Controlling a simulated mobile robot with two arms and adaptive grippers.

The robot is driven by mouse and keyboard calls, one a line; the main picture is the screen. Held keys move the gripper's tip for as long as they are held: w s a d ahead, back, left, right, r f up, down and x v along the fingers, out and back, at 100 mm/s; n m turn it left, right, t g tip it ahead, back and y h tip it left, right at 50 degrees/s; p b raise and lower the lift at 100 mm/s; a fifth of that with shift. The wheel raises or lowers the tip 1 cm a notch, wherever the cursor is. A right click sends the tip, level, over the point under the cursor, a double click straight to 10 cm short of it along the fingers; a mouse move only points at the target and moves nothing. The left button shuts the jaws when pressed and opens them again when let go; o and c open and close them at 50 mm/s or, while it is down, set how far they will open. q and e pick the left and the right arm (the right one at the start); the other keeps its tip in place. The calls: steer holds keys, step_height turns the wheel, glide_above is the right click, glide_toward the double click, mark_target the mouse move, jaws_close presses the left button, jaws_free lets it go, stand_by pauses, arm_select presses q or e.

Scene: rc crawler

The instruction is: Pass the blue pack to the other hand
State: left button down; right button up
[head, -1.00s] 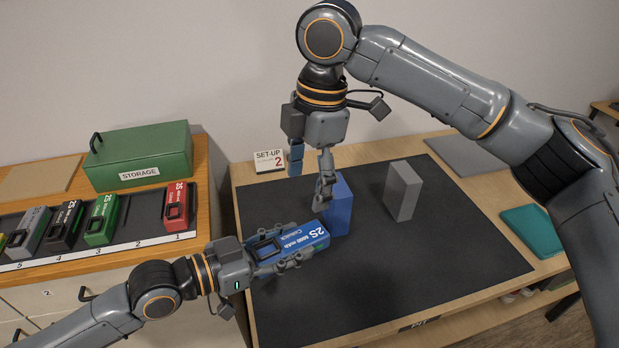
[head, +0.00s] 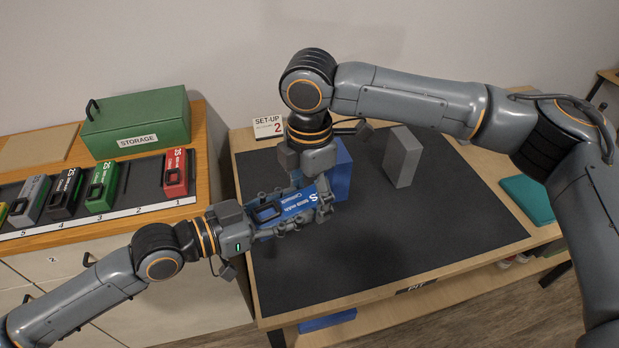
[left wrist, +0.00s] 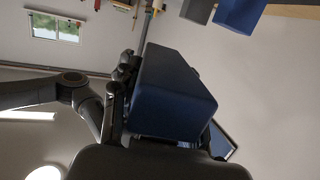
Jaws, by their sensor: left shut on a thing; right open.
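The blue pack (head: 290,208), with white lettering and "2S" on its end, is held level above the dark mat. My left gripper (head: 287,214) is shut on it from the left. The pack also fills the middle of the left wrist view (left wrist: 170,95). My right gripper (head: 308,180) comes down from above, close over the far side of the pack. It is open; its fingertips are partly hidden by the pack, so I cannot tell whether they touch it.
A blue block (head: 343,172) stands just behind the pack and a grey block (head: 403,157) farther right on the mat (head: 400,235). A set-up sign (head: 268,127) is at the back. The storage box (head: 140,123) and a rack of packs (head: 130,217) are left. The mat's front is clear.

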steer(key=shift+f, duration=0.2)
arm_select(q)
steer(key=shift+r, duration=0.1)
arm_select(e)
jaws_close()
arm_select(q)
steer(key=c, duration=0.6)
jaws_free()
steer(key=shift+c, duration=0.2)
steer(key=shift+a, duration=0.1)
